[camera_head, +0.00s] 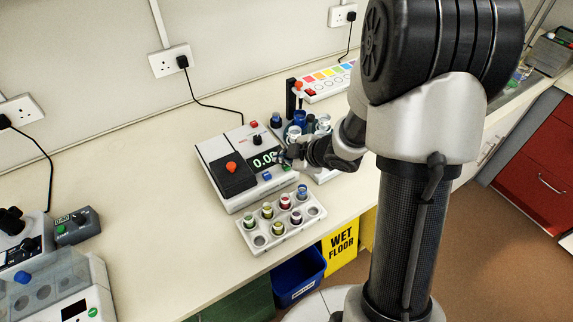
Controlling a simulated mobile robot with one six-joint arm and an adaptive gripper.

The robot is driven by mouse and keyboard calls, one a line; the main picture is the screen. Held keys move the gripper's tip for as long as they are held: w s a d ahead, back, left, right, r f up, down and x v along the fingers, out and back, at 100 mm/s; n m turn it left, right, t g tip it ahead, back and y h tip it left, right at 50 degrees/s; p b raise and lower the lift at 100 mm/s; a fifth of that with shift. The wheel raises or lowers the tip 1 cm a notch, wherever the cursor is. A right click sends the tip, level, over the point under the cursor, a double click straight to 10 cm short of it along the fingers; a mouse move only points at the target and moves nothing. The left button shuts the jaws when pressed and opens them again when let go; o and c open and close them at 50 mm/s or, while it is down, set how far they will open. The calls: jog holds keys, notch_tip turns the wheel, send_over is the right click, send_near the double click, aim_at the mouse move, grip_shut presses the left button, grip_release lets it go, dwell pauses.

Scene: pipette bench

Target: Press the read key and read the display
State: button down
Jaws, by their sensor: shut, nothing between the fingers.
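The white and grey instrument (213,150) stands on the bench left of my arm. Its dark display (262,161) shows green digits that begin "0.0"; the right end is hidden by my gripper. A black lid (236,182) with an orange knob is on its left part, and a dark knob (258,140) is above the display. A blue key (267,177) is on the front edge below the display. I cannot read any key label. My gripper (284,158) is shut and empty, over the instrument's right side beside the display. I cannot tell if it touches a key.
A white rack (258,226) with several coloured-cap vials stands just in front of the instrument. Bottles (300,120) stand close behind my gripper. Another device (55,285) is at lower left. The bench between is clear.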

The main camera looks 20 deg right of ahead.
aim_at(284, 167)
jog(key=shift+f, duration=0.35)
jog(key=shift+r, duration=0.1)
dwell(0.3)
jog(key=shift+r+p, duration=0.75)
jog(key=shift+r, duration=0.05)
notch_tip(284, 167, up, 6)
jog(key=p, duration=0.6)
dwell(0.5)
